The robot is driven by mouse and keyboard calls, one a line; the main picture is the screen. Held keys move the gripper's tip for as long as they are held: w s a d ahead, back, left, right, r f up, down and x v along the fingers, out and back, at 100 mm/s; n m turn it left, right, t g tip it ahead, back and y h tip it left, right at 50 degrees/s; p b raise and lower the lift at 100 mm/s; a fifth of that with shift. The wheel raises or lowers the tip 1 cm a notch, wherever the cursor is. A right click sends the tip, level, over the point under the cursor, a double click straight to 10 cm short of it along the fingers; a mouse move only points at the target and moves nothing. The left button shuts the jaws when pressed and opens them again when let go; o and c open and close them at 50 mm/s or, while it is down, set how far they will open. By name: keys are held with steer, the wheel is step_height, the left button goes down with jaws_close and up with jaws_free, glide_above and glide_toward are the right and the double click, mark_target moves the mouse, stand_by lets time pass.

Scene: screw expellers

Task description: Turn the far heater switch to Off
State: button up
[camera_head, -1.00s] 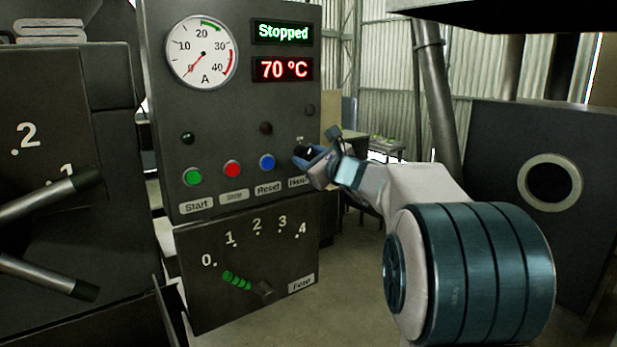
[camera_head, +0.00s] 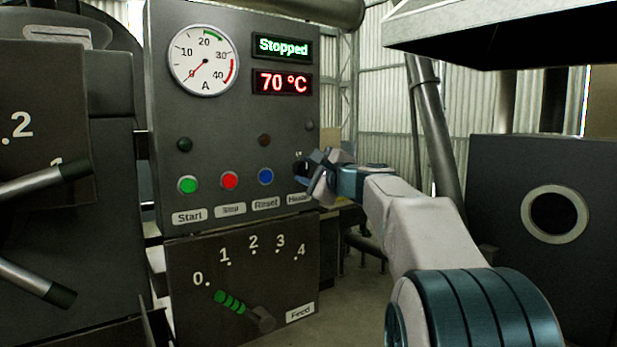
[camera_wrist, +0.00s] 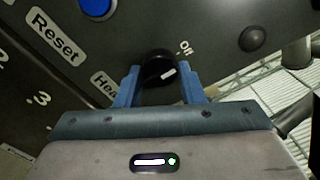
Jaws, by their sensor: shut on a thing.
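The black heater switch (camera_wrist: 157,68) is a round knob with a white mark (camera_wrist: 168,74) on its right side, in the wrist view. A white "Off" label (camera_wrist: 185,47) sits up and right of it; the mark points right and slightly up, and I cannot tell if it lines up with Off. My gripper (camera_wrist: 157,88) is shut on the knob, one blue finger on each side. In the head view my gripper (camera_head: 310,172) is at the right edge of the control panel (camera_head: 225,125), above the Heater label (camera_head: 299,198), and mostly hides the switch.
Green (camera_head: 187,185), red (camera_head: 229,181) and blue (camera_head: 265,176) buttons sit in a row left of my gripper. Above are a dial gauge (camera_head: 204,60), a "Stopped" display (camera_head: 282,47) and a 70 °C display (camera_head: 282,82). A feed lever (camera_head: 245,310) is below.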

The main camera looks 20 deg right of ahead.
stand_by(0.3)
steer(key=o, duration=1)
steer(key=b+v, duration=0.1)
steer(key=v, duration=1.2)
steer(key=shift+s, duration=0.4)
